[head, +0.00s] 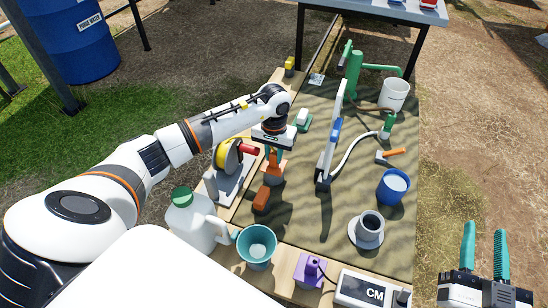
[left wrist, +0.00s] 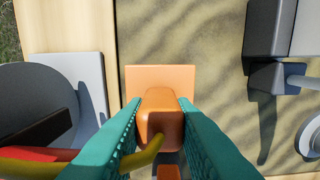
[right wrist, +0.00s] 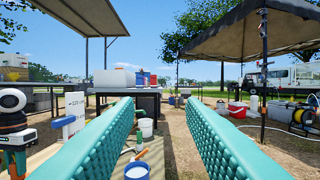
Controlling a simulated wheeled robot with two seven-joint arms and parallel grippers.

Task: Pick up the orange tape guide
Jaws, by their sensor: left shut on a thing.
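The orange tape guide (head: 272,172) stands on the sandy mat near its left edge, beside the yellow tape reel. My left gripper (head: 273,155) reaches down over it from above. In the left wrist view, the teal fingers of my left gripper (left wrist: 160,118) are closed on both sides of the guide's rounded orange top (left wrist: 158,103). Its flat orange base (left wrist: 145,78) shows beyond, and a yellow strip lies in front of its top. I cannot tell whether the base touches the mat. My right gripper (head: 485,228) is open and empty, off the table's right side.
The yellow reel (head: 228,156) with a red handle stands just left of the guide. An orange-brown block (head: 262,198) lies in front. A long white and blue instrument (head: 332,145) stands to the right. A jug (head: 190,222) and teal cup (head: 257,246) are nearer.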

